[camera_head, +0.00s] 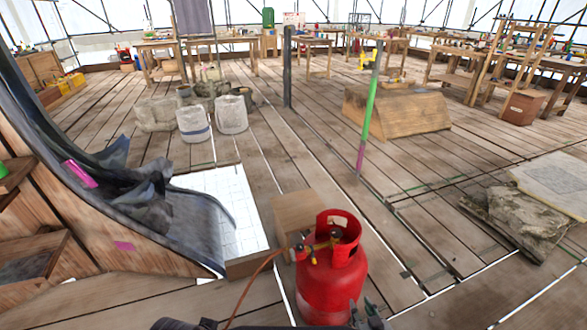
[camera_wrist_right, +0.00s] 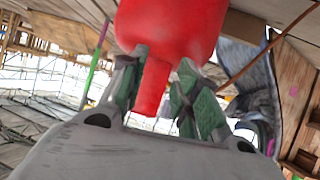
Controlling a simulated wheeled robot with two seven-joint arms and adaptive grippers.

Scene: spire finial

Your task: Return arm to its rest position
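A red gas bottle (camera_head: 330,283) stands upright on the plank floor, with a red collar and a valve on top. My right gripper (camera_head: 368,316) shows at the bottom edge, just right of the bottle's lower part. In the right wrist view the gripper (camera_wrist_right: 158,95) has its two green-grey fingers apart. The red bottle (camera_wrist_right: 175,22) fills the top of that view, and red shows between the fingers; I see no grip on it. A dark part at the bottom edge, left of the bottle, seems to be my left gripper (camera_head: 185,324), mostly cut off.
A small wooden block (camera_head: 296,210) stands behind the bottle, and an orange hose (camera_head: 252,285) runs from its valve. A curved wooden structure with dark sheeting (camera_head: 150,200) is at the left. Stone slabs (camera_head: 520,220) lie at the right.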

